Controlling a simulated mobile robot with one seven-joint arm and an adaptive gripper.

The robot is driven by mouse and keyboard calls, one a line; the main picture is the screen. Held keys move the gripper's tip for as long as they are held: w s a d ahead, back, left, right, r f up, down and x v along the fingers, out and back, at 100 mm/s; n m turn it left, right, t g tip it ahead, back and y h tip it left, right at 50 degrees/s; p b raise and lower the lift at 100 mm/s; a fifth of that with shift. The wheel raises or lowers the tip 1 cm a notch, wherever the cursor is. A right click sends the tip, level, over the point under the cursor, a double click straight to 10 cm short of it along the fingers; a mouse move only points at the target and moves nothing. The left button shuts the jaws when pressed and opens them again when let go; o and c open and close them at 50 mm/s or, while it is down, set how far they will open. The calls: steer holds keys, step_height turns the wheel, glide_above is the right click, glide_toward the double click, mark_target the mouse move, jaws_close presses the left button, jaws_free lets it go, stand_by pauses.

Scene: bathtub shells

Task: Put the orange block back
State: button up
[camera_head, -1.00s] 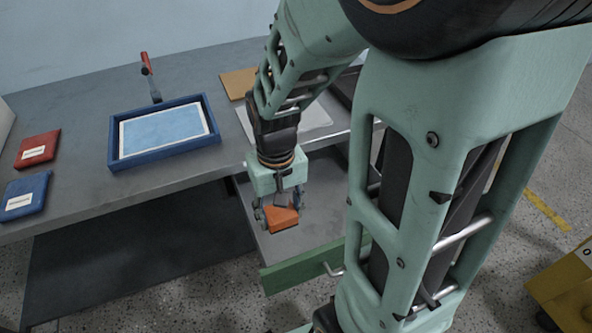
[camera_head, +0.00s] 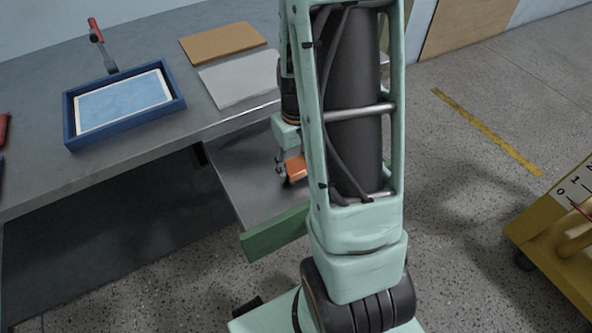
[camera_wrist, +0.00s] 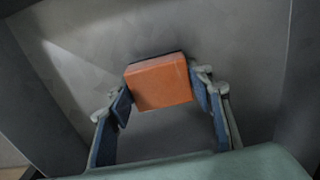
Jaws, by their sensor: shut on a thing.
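The orange block (camera_head: 296,168) is held between the two fingers of my gripper (camera_head: 287,172). In the wrist view the block (camera_wrist: 160,83) sits between the fingertips, with the grey drawer floor behind it. The open drawer (camera_head: 245,192) under the bench has a grey inside and a green front (camera_head: 275,233). My gripper and the block are over the drawer, near its right side in the head view. Whether the block touches the drawer floor I cannot tell. My arm hides the drawer's right part.
On the grey bench are a blue-framed tray (camera_head: 125,108), a red-handled tool (camera_head: 97,38), a tan board (camera_head: 222,42) and a light grey sheet (camera_head: 240,78). A yellow cart (camera_head: 555,225) stands at the right. The floor between has free room.

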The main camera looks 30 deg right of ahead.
mark_target(296, 164)
steer(key=shift+f, duration=0.8)
steer(key=shift+f, duration=0.1)
steer(key=o, duration=1.1)
step_height(296, 164, up, 12)
steer(key=p, duration=0.3)
